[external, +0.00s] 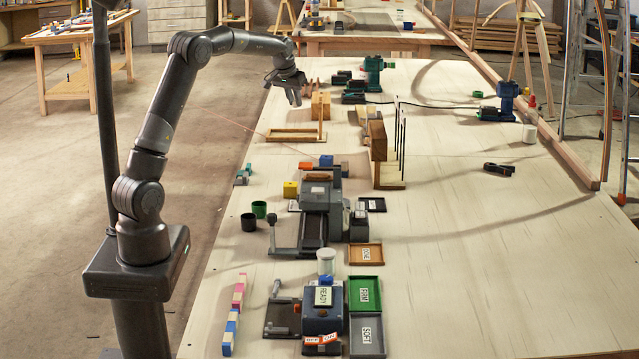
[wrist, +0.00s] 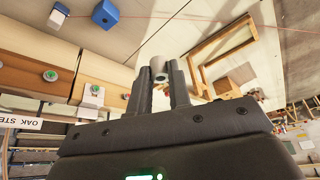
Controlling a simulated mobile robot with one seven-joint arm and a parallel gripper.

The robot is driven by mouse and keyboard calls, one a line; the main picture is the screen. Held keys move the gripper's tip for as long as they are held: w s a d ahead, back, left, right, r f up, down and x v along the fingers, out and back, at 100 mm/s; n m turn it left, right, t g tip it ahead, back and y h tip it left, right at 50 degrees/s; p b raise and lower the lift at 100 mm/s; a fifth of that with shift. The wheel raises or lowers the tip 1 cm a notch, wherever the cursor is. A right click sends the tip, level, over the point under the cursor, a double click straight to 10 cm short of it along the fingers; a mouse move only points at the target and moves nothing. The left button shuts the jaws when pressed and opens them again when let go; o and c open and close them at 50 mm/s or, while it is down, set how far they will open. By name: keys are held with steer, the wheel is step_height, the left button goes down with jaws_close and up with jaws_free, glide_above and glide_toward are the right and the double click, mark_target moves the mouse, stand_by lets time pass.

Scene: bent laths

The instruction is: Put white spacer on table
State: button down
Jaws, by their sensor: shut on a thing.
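My gripper (external: 294,98) is above the far left edge of the table in the external view. In the wrist view my gripper (wrist: 160,82) is shut on the white spacer (wrist: 158,66), a short pale cylinder with a hole in its end. The spacer sits between the two fingertips, clear of other things as far as I see. I cannot make it out in the external view. The table (external: 450,270) is a long pale wooden top; its surface below the gripper is partly hidden by the arm.
A wooden frame (external: 292,136) and a wooden block (external: 320,106) lie near the gripper. A green power tool (external: 373,72) stands behind, a blue one (external: 507,97) to the right. Grey and blue machines (external: 322,310) and trays fill the near left. The right front of the table is clear.

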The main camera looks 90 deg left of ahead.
steer(key=w+d+r+m+t+h, duration=0.2)
steer(key=w+d+m, duration=0.3)
steer(key=w+d, duration=1.65)
steer(key=w+d+m+h, duration=0.15)
steer(key=w+d, duration=0.25)
steer(key=d, duration=0.9)
steer(key=w+d+m, duration=0.3)
steer(key=w+d, duration=0.2)
steer(key=d, duration=0.8)
steer(key=s+d+m+h, duration=0.2)
steer(key=d+m, duration=0.3)
steer(key=d, duration=2.2)
steer(key=s+d+m, duration=0.1)
steer(key=s+d, duration=0.3)
steer(key=d, duration=0.5)
steer(key=s+d+m+h, duration=0.15)
steer(key=s+d, duration=0.25)
steer(key=d, duration=0.4)
steer(key=s+d+m, duration=0.2)
steer(key=s+d, duration=0.2)
steer(key=d, duration=0.5)
glide_above(399, 320)
steer(key=s, duration=0.1)
steer(key=shift+g, duration=0.3)
steer(key=f, duration=1.8)
steer(key=shift+s+a, duration=0.1)
steer(key=shift+a, duration=0.3)
steer(key=shift+f, duration=1.95)
